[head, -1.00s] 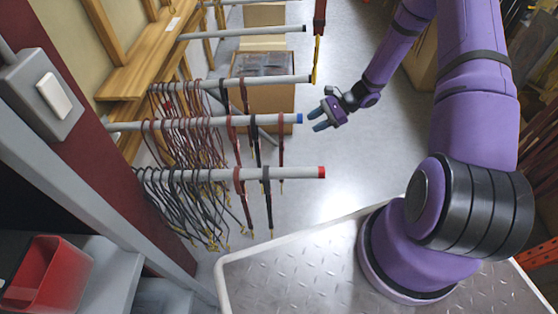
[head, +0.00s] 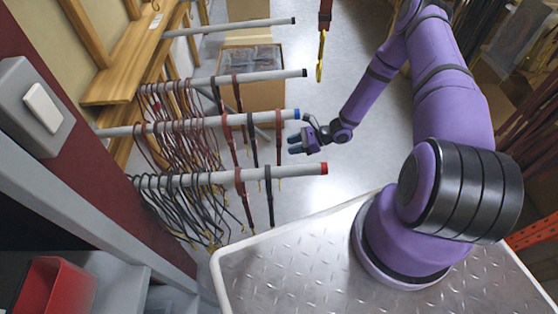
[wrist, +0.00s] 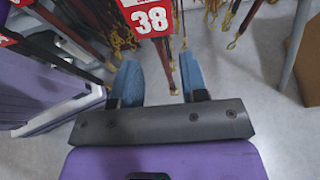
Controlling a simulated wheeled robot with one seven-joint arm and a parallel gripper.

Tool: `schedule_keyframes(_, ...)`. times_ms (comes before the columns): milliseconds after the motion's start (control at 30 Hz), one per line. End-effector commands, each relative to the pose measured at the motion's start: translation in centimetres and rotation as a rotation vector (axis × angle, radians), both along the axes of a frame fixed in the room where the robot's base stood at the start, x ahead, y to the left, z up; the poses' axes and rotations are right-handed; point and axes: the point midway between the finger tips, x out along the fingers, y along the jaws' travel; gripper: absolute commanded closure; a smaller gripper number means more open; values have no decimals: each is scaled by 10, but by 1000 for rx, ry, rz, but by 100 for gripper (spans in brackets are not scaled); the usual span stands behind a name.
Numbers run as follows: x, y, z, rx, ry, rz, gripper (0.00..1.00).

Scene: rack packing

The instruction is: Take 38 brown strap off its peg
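A red tag with a white 38 (wrist: 152,20) shows at the top of the wrist view. A brown strap (wrist: 168,62) hangs just below it, seen between my gripper's fingers; I cannot tell how far beyond them it is. My gripper (wrist: 160,80) is open, with blue fingertips apart and nothing clearly held. In the head view my gripper (head: 293,144) is just right of the blue-capped peg's end, a little below it in the picture. A brown strap (head: 279,150) hangs nearest that end. Which head-view strap belongs to tag 38 cannot be read.
A blue-capped peg (head: 262,117), a red-capped peg (head: 300,170) and a black-capped peg (head: 270,76) carry several straps. A cardboard box (head: 262,97) stands behind. Floor (head: 340,80) is free right of the pegs.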

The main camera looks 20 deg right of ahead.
Motion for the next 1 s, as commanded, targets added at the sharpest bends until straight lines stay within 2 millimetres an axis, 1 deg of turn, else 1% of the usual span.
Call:
schedule_keyframes(33, 1, 4, -2, 0, 1, 0, 60)
schedule_keyframes(267, 5, 17, -9, -1, 1, 1, 60)
schedule_keyframes(533, 15, 47, -26, 0, 0, 0, 60)
schedule_keyframes(633, 16, 51, -27, -1, 0, -1, 60)
schedule_keyframes(800, 16, 51, -27, -1, 0, -2, 60)
schedule_keyframes(967, 16, 51, -27, -1, 0, -2, 97)
schedule_keyframes(1000, 16, 51, -27, -1, 0, -2, 100)
